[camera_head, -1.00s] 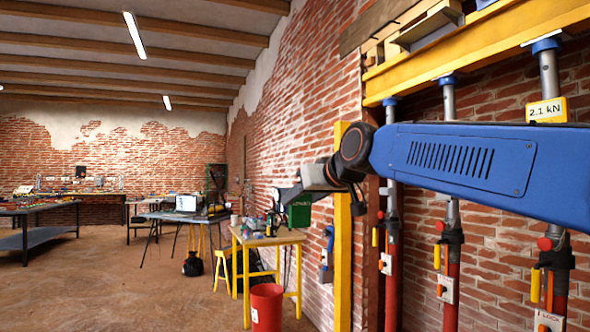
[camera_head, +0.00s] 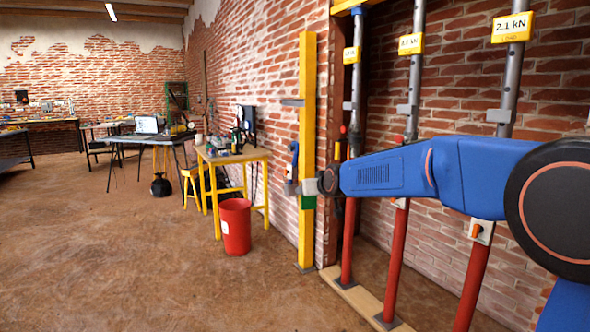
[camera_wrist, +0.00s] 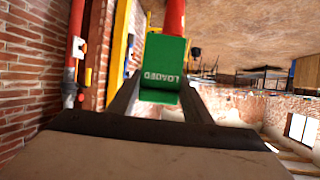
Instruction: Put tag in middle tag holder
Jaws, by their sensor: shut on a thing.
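My gripper (camera_head: 310,187) is shut on a green tag (camera_head: 308,201), which hangs in front of the yellow upright post in the head view. In the wrist view the tag (camera_wrist: 164,62) reads "LOADED" upside down, between the two dark fingers of my gripper (camera_wrist: 160,95). Three props stand in the wall opening at the right. The middle prop (camera_head: 415,75) carries a yellow load display (camera_head: 411,44) and a small grey bracket (camera_head: 407,109). I cannot tell surely whether this bracket is the tag holder. My arm covers part of the props.
The yellow post (camera_head: 308,110) stands left of the opening. A red bucket (camera_head: 236,228) and a yellow workbench (camera_head: 230,157) with tools are farther left. A wooden sill (camera_head: 365,305) runs under the props. The floor at the front left is clear.

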